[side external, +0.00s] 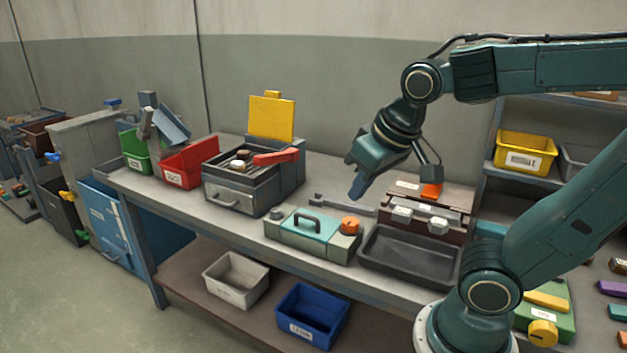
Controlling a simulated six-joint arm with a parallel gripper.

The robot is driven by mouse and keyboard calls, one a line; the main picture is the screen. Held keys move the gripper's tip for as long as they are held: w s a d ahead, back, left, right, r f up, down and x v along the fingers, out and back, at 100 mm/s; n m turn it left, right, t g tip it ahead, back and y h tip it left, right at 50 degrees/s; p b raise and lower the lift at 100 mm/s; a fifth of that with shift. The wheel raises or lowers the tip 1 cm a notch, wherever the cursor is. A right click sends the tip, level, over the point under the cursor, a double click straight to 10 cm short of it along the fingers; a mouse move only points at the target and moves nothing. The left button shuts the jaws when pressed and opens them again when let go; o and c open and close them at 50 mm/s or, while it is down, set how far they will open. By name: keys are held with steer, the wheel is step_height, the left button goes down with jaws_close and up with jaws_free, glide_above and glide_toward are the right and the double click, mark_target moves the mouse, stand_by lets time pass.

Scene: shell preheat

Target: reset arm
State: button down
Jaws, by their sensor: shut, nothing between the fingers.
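My gripper (357,190) hangs in the air above the workbench (327,178), pointing down and to the left. It is shut and holds nothing. It is in front of the rear wall, above and behind the teal-lidded box (312,230), and apart from it. The arm reaches in from the right side of the view. The fine shape of the fingertips is hard to see at this size.
A grey drawer unit (235,195) with an upright yellow panel (271,118) and red handle (276,157) stands left. Red (190,163) and green bins (134,146) stand beyond. A dark tray (410,258) and brown case (435,195) are right.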

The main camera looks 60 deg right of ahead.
steer(key=s+n, duration=0.1)
steer(key=s+a+n, duration=0.1)
steer(key=s, duration=0.1)
steer(key=s+a+n+y, duration=0.1)
steer(key=shift+s+a+t, duration=0.15)
steer(key=shift+s+t, duration=0.1)
steer(key=shift+t, duration=0.15)
steer(key=c, duration=2.1)
jaws_free()
